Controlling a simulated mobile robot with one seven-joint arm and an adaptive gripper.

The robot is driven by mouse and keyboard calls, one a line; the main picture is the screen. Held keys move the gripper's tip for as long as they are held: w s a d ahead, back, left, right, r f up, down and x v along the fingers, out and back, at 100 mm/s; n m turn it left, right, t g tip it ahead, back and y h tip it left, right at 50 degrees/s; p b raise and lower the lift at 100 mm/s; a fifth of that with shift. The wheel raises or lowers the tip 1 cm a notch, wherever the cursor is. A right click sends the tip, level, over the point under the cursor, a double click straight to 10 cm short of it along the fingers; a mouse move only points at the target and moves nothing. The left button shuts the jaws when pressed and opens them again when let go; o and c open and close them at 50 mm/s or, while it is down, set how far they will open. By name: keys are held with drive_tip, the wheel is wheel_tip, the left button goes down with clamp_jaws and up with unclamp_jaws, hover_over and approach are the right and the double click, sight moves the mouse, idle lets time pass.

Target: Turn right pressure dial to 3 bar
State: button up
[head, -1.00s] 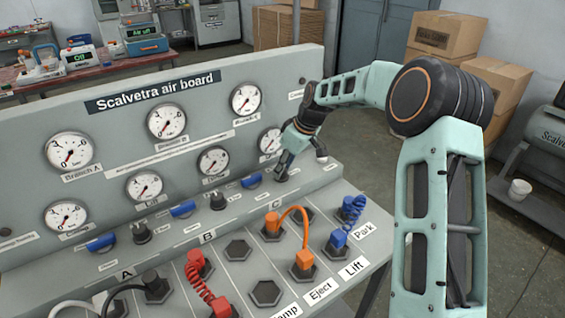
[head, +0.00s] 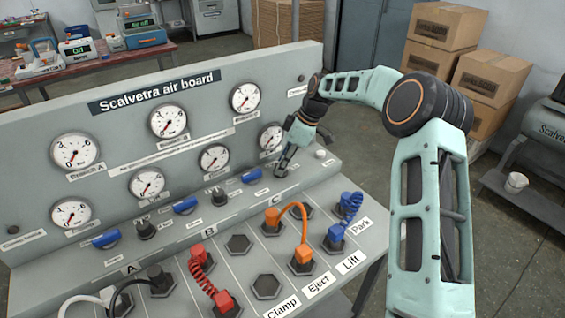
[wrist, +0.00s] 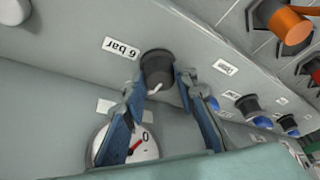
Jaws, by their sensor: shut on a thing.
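The right pressure dial is a dark round knob with a pale pointer mark (wrist: 157,68), under the rightmost lower gauge on the Scalvetra air board. It also shows in the head view (head: 281,173), partly covered by my fingers. My gripper (wrist: 159,80) is shut on this dial, with one blue-grey finger on each side of it. It also shows in the head view (head: 285,162), reaching down to the dial from above.
Two similar dials (head: 219,197) (head: 146,230) stand further left, with blue levers (head: 252,176) between. Hoses plug into the sloped front panel, including an orange one (head: 297,214) and a blue one (head: 349,208). A small white knob (head: 320,154) is just right of my gripper.

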drive_tip(key=o, duration=1.2)
drive_tip(key=shift+c, duration=0.2)
drive_tip(key=v, duration=1.2)
drive_tip(key=shift+a, duration=0.1)
